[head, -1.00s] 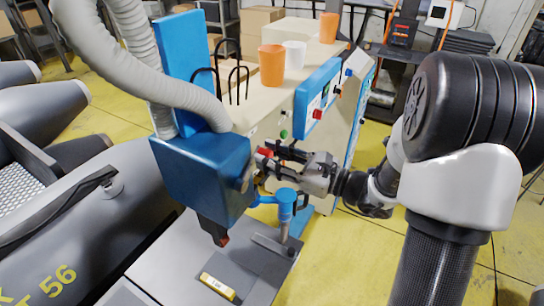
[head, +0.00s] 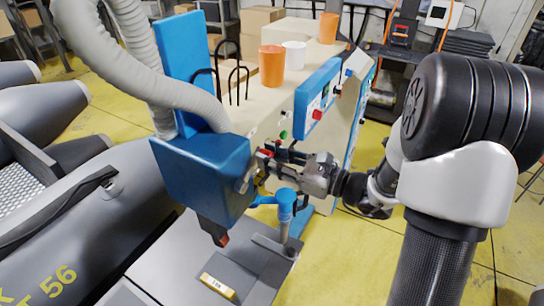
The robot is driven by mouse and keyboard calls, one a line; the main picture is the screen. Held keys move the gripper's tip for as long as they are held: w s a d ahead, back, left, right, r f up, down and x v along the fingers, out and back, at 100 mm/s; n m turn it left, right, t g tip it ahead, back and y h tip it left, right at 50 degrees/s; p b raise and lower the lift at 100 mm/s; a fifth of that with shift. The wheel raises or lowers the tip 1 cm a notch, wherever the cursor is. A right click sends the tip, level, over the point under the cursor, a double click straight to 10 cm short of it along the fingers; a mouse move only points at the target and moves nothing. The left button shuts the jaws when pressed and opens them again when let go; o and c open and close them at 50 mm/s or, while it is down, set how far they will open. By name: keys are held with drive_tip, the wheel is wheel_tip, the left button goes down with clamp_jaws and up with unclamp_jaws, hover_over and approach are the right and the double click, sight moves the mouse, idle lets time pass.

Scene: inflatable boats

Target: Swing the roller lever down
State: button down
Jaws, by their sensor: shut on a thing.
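A blue machine head (head: 203,172) stands at the middle of the head view, fed by a grey corrugated hose. A small lever with a red end (head: 266,153) sits at its right side; I take it to be the roller lever. My gripper (head: 268,165) reaches in from the right, with its dark fingers shut at the lever beside the head. The fingers cover much of the lever, so its exact angle and the grip point are hard to see.
Grey inflatable boats (head: 100,215) fill the left. Orange cups (head: 272,65) and a white cup (head: 294,54) stand on the beige machine body, beside a blue control panel (head: 317,98).

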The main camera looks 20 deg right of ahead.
wheel_tip(320, 180, down, 10)
drive_tip(key=m+p, duration=0.6)
drive_tip(key=m, duration=0.7)
drive_tip(key=shift+m+p, duration=0.3)
drive_tip(key=shift+f, duration=0.15)
drive_tip(key=c, duration=1.3)
unclamp_jaws()
drive_tip(key=shift+c, duration=0.2)
drive_tip(key=v, duration=1.2)
